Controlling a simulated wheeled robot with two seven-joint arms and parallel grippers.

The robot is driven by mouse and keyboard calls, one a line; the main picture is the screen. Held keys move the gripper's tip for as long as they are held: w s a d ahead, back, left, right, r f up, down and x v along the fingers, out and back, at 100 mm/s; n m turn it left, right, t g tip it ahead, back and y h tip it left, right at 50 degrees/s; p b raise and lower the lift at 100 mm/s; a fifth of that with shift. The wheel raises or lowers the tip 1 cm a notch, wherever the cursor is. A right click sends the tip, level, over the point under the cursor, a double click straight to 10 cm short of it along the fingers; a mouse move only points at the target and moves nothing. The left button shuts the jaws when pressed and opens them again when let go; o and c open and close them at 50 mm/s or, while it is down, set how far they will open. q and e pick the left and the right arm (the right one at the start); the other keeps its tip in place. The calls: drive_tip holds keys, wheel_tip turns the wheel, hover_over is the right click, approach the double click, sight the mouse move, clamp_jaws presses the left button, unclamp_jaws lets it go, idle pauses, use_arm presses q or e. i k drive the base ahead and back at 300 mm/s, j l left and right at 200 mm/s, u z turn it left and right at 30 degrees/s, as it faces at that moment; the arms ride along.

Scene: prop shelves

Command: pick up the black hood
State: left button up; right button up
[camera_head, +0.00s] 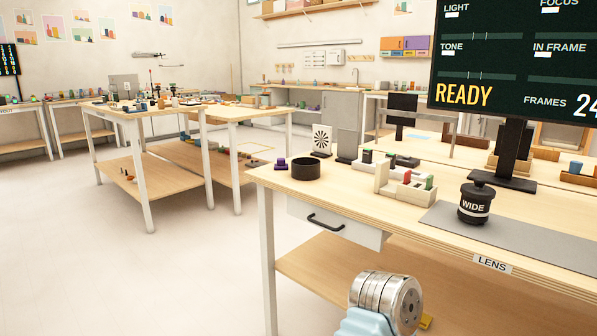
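The black hood (306,169) looks like a short, open-topped black ring. It stands upright on the near left end of the wooden workbench (400,222), above a drawer. Nothing is touching it from my arms. A silver and light blue arm part of mine shows at the bottom, in front of the bench and below its top. No fingers show on it, and neither of my grippers is in view.
A black lens marked WIDE (474,204) stands on a grey mat (530,238). A small purple piece (281,164), a dial card (322,140) and a pale block holder (405,187) stand around the hood. A black screen (515,70) rises behind. The floor at left is clear.

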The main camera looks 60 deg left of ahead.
sight(303, 169)
drive_tip(key=u, duration=1.85)
drive_tip(key=z, duration=0.6)
drive_tip(key=j+z, duration=1)
